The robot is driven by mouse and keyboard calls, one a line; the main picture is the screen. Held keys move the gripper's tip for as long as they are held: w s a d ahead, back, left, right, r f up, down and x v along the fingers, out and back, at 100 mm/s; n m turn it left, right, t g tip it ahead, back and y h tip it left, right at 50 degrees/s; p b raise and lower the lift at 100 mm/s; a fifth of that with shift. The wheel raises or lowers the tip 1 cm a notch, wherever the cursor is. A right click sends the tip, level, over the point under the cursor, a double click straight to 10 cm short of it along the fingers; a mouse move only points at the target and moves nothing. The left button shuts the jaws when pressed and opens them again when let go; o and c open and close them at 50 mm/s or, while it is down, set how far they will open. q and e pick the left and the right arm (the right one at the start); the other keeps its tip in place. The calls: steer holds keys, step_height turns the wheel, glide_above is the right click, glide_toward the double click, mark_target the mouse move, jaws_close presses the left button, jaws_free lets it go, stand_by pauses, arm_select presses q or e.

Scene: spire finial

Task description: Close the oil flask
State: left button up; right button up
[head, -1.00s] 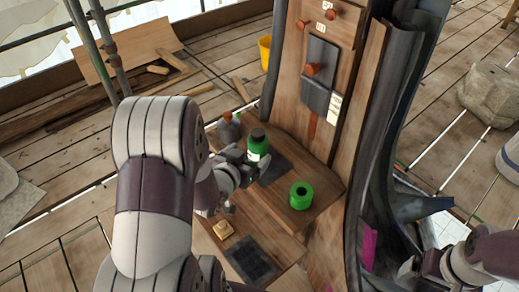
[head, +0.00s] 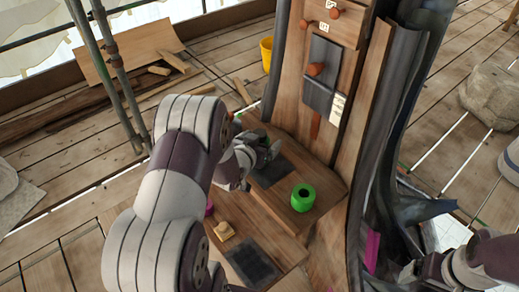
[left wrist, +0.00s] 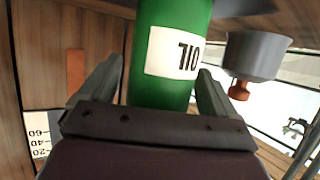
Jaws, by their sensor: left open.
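The green oil flask (left wrist: 172,80), with a white label marked OIL, stands between the fingers of my left gripper (left wrist: 160,80) in the left wrist view. The fingers are open on either side of it; I cannot tell whether they touch it.
A grey vessel with an orange knob (left wrist: 256,55) stands beside the flask. A wooden upright (head: 341,60) with orange pegs rises behind the step. A lower step holds a dark square pad (head: 252,262) and a small wooden piece (head: 224,230).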

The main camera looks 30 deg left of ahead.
arm_select(q)
steer(key=shift+w+f, duration=0.2)
steer(key=shift+w, duration=0.3)
steer(key=c, duration=1.1)
steer(key=shift+c, duration=0.2)
steer(key=shift+r, duration=0.1)
